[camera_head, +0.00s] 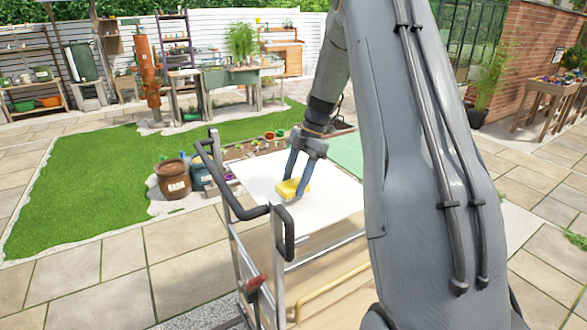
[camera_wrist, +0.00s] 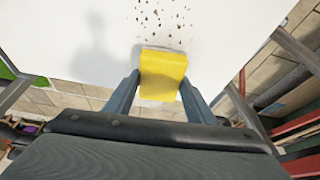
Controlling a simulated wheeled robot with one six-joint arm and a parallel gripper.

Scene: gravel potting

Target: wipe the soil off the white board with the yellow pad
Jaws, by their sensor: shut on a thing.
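The yellow pad (camera_head: 289,188) is between the fingers of my gripper (camera_head: 297,178), over the white board (camera_head: 325,205). In the wrist view the pad (camera_wrist: 163,75) sits between the two fingertips of my gripper (camera_wrist: 160,92). The white board (camera_wrist: 75,45) fills the upper part of that view. Dark soil crumbs (camera_wrist: 160,16) lie scattered on the board just beyond the pad. A soft shadow falls on the board to the left. I cannot tell whether the pad touches the board.
The board rests on a metal-framed cart (camera_head: 245,240) with dark handles. A green mat (camera_head: 345,153) and a planter with small pots (camera_head: 268,137) lie behind it.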

